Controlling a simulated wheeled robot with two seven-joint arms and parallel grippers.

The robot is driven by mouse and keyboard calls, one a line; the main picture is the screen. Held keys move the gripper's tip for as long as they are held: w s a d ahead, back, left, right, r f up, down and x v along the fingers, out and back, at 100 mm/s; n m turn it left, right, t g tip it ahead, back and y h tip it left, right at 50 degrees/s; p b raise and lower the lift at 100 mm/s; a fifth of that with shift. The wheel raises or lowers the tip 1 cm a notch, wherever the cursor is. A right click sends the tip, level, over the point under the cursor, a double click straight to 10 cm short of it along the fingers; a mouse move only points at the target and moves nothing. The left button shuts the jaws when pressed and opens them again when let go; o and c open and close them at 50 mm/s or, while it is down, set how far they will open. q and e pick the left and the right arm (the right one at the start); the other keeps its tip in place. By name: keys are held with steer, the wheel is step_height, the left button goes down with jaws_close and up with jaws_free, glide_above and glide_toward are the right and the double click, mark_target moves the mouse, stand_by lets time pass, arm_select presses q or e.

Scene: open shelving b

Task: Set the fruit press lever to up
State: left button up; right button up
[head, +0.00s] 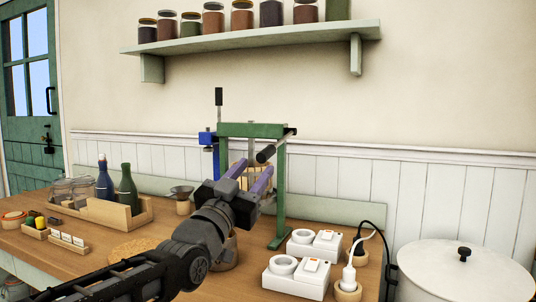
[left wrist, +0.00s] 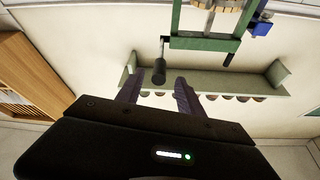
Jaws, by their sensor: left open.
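The fruit press (head: 281,190) has a green frame and stands on the wooden counter; a slatted wooden part shows inside it. A lever with a thick black grip (head: 265,154) comes from the right end of its top bar, tilted down toward me. A second, upright black handle (head: 219,96) stands at the left by a blue block (head: 207,138). My left gripper (head: 252,169) is open in front of the press, its purple fingers close to the lever grip. In the left wrist view the grip (left wrist: 159,72) appears between the fingertips; contact cannot be told.
White switch boxes (head: 297,277) and a corded plug stand right of the press, near a large white lidded pot (head: 465,270). A wooden tray (head: 120,217) with bottles and jars is at left. A jar shelf (head: 250,38) hangs above.

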mark_target(267, 154)
arm_select(q)
steer(key=p+x, duration=0.1)
steer(key=x, duration=0.6)
steer(key=shift+w+d+p, duration=0.1)
steer(key=shift+w+p, duration=0.15)
steer(key=shift+p, duration=0.05)
steer(key=shift+c, duration=0.3)
jaws_close()
stand_by(0.8)
